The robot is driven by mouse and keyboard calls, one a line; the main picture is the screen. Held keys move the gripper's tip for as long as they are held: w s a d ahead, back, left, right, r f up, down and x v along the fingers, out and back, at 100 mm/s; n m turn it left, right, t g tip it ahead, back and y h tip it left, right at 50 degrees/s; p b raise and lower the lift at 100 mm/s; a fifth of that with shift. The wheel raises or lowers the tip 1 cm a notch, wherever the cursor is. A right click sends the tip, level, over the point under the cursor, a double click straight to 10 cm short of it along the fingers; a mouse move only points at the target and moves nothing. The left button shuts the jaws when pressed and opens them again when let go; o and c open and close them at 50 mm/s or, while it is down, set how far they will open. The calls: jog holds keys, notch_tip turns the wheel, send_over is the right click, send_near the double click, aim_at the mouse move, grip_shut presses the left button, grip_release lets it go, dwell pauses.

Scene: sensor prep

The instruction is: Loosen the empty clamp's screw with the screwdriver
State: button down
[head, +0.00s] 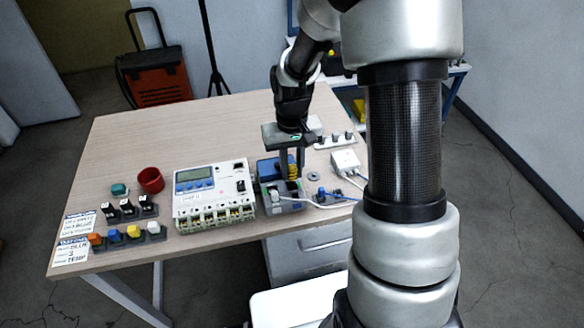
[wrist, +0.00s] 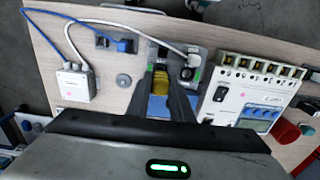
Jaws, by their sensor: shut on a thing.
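My gripper (head: 291,176) points down over the near edge of the table, just behind the grey clamp block. It is shut on the screwdriver, whose yellow handle (wrist: 160,82) shows between the fingers (wrist: 161,90) in the wrist view. The screwdriver's tip is hidden. The grey clamp block (head: 285,208) holds a white plug (head: 274,194) with a white cable in its left clamp. The other clamp (head: 293,187), dark and without a cable, is beside it, right under the fingers. I cannot tell whether the tip touches its screw.
A white meter unit (head: 213,190) stands close left of the clamp block. A blue block (head: 267,168) is beside the fingers. A white box with cables (head: 345,161) and a small blue connector (head: 322,192) lie to the right.

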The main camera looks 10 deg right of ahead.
jog(key=n+p, duration=0.1)
jog(key=n, duration=0.3)
jog(key=shift+r, duration=0.1)
jog(key=n+p, duration=0.2)
jog(key=n, duration=0.3)
jog(key=shift+n+p, duration=1.45)
jog(key=shift+n, duration=1.15)
jog(key=shift+n+p, duration=1.3)
jog(key=shift+n, duration=1)
jog(key=c, duration=1.3)
grip_release()
jog(key=shift+o, duration=0.2)
